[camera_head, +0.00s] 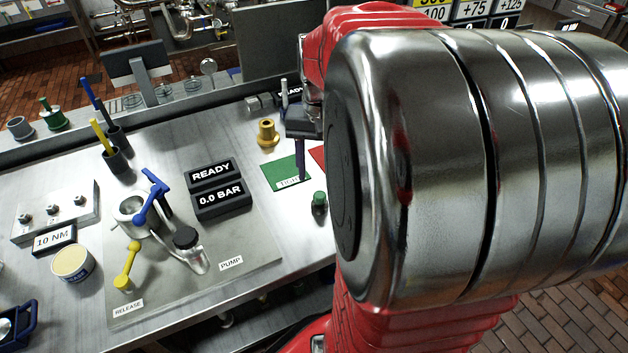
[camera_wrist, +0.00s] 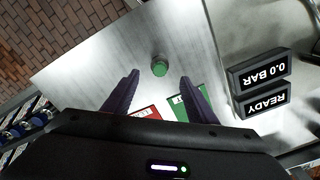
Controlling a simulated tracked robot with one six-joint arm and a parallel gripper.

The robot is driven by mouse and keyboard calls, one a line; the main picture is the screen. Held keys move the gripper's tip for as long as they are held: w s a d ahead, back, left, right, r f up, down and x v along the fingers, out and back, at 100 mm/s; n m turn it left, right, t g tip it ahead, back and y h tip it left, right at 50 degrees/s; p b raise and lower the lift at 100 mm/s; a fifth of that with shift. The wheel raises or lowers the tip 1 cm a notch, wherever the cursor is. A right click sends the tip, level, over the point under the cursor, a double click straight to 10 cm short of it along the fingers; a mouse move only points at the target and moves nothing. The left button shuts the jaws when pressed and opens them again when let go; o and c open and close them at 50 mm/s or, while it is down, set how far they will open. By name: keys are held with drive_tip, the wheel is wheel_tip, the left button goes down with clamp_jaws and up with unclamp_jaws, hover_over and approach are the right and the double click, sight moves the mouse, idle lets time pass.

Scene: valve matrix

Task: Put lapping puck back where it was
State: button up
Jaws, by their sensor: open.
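A small green-topped knob-like piece, which looks like the lapping puck (camera_head: 319,198), stands upright on the bare steel bench top near its front edge. In the wrist view the puck (camera_wrist: 160,66) shows between and just beyond my fingertips, touching neither. My gripper (camera_wrist: 159,78) is open and empty, with its purple fingers apart on either side of it. In the head view my gripper (camera_head: 300,172) is partly hidden by my arm, and its visible finger is over the green mat.
A green mat (camera_head: 281,172) and a red mat (camera_head: 318,155) lie side by side. A brass piece (camera_head: 267,133) stands behind. READY (camera_head: 212,173) and 0.0 BAR (camera_head: 222,199) displays, a blue-handled valve (camera_head: 150,205) and a yellow lever (camera_head: 127,265) stand left.

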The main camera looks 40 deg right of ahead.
wheel_tip(320, 180, up, 2)
drive_tip(key=shift+r, duration=0.2)
idle(0.5)
drive_tip(key=s+a+n+t, duration=0.1)
drive_tip(key=a+n+t, duration=0.1)
drive_tip(key=a, duration=0.5)
drive_tip(key=s+a+r+n+t, duration=0.1)
drive_tip(key=a+n, duration=0.3)
drive_tip(key=a, duration=0.4)
drive_tip(key=s+a+r+n+t, duration=0.1)
drive_tip(key=a+n, duration=0.3)
drive_tip(key=a, duration=0.4)
drive_tip(key=shift+s+t, duration=0.35)
drive_tip(key=shift+t, duration=0.45)
drive_tip(key=shift+c, duration=0.2)
